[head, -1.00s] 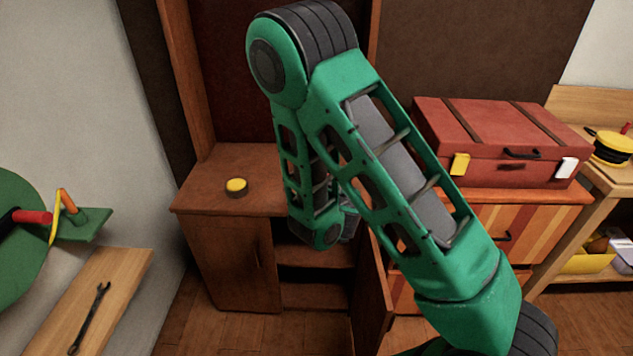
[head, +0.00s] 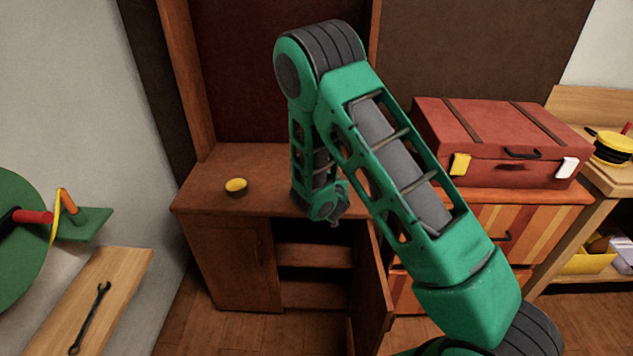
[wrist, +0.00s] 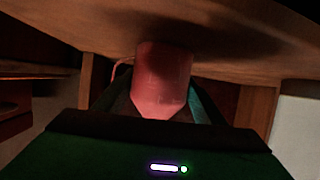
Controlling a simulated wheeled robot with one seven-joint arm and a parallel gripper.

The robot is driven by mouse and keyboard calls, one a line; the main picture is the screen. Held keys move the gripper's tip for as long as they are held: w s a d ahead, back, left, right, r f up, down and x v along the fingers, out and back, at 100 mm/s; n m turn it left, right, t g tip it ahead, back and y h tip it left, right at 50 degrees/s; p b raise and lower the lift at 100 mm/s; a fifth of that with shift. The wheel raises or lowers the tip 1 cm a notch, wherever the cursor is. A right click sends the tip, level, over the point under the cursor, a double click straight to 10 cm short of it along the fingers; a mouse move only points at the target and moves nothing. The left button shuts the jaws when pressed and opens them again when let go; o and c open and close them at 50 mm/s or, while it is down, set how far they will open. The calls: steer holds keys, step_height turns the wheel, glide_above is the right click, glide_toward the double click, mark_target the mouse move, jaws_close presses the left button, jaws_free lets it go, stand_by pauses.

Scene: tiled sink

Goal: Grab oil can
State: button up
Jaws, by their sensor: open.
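A red, rounded object, likely the oil can (wrist: 163,72), shows in the middle of the wrist view, with a thin curved part at its left side. My gripper (wrist: 157,98) is open, with a dark finger on either side of the red object. I cannot tell whether the fingers touch it. The object's far end meets or lies close to a brown wooden surface (wrist: 70,30). In the head view, the red object and the fingertips are hidden; my wrist is beside the desk's right end, above the open compartment.
The wooden desk (head: 270,165) carries a small yellow-topped tin (head: 236,186). Its right door (head: 372,285) stands open beside shelves (head: 315,255). A red suitcase (head: 500,140) rests on orange drawers at right. A wrench (head: 90,318) lies on a bench at left.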

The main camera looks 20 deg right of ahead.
steer(key=shift+w+f, duration=0.1)
steer(key=shift+w, duration=0.15)
steer(key=c, duration=1)
steer(key=shift+r, duration=0.2)
